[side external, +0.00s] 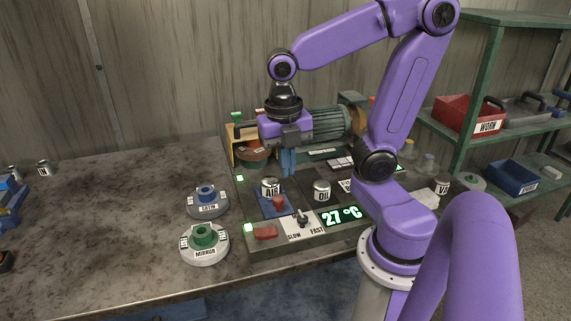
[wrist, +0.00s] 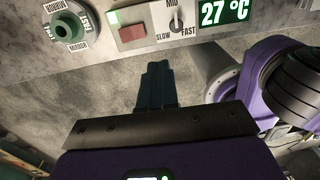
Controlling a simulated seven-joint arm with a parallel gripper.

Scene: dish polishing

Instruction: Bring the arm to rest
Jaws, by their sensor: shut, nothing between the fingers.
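My purple arm reaches over the bench from the right, and my gripper (side external: 288,172) hangs pointing down in front of the green motor (side external: 331,124). Its blue fingers are together with nothing between them. In the wrist view the dark fingers of my gripper (wrist: 157,66) lie close side by side over bare grey surface. The control panel (side external: 263,243) is below and in front of the gripper. The fingers appear clear of the panel in the side view, but the exact gap is hard to tell.
The green MIRROR holder (side external: 204,237) and blue SATIN holder (side external: 207,196) stand left of the panel. Green shelving (side external: 476,90) rises at right. The bench's left middle is mostly clear.

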